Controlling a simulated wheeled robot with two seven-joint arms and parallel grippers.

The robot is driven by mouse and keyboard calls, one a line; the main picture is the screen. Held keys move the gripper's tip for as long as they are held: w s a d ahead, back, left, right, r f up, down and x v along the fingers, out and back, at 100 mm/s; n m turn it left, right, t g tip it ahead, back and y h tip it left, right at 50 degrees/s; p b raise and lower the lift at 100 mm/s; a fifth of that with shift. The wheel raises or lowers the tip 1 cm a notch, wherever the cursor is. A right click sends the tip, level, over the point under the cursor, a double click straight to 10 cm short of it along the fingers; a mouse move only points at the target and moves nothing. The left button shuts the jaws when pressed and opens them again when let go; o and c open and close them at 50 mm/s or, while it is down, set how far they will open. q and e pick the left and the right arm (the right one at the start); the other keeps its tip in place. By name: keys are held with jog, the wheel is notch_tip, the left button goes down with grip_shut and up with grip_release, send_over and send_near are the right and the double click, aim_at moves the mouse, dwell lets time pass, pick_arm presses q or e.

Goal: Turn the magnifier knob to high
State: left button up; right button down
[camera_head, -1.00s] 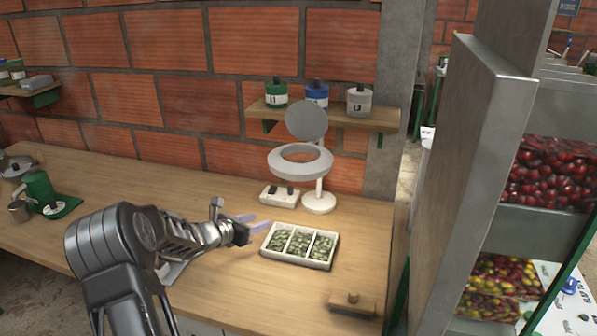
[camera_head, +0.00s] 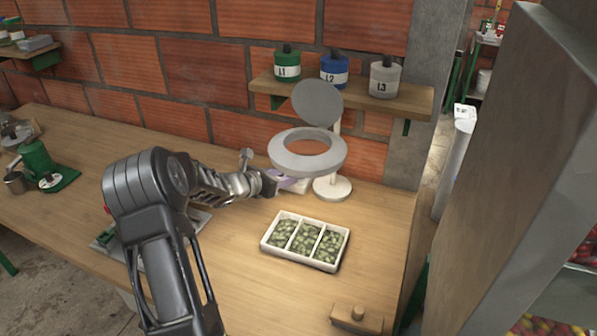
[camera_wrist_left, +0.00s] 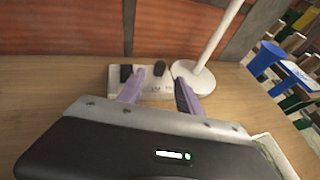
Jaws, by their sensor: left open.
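The magnifier (camera_head: 307,166) is a white ring with a raised grey round lid on a white post and round base. Its base also shows in the wrist view (camera_wrist_left: 196,77). A white control box (camera_wrist_left: 149,91) sits left of the base, with a dark switch-like piece (camera_wrist_left: 126,72) and a dark round knob (camera_wrist_left: 160,68). My left gripper (camera_head: 288,182) is open and empty, its pale purple fingers pointing at the box. In the wrist view the knob shows between the two fingers (camera_wrist_left: 161,80), apart from both. In the head view the gripper mostly hides the box.
A white three-compartment tray (camera_head: 265,243) of green beans stands in front of the magnifier. A shelf (camera_head: 360,102) with several labelled jars hangs above. A wooden block (camera_head: 357,318) lies at the front right.

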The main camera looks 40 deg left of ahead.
pick_arm(q)
jog(key=p+x, duration=0.1)
jog(key=x, duration=0.6)
jog(key=shift+w+p, duration=0.15)
jog(key=shift+p, duration=0.2)
jog(key=shift+c, duration=0.5)
grip_shut()
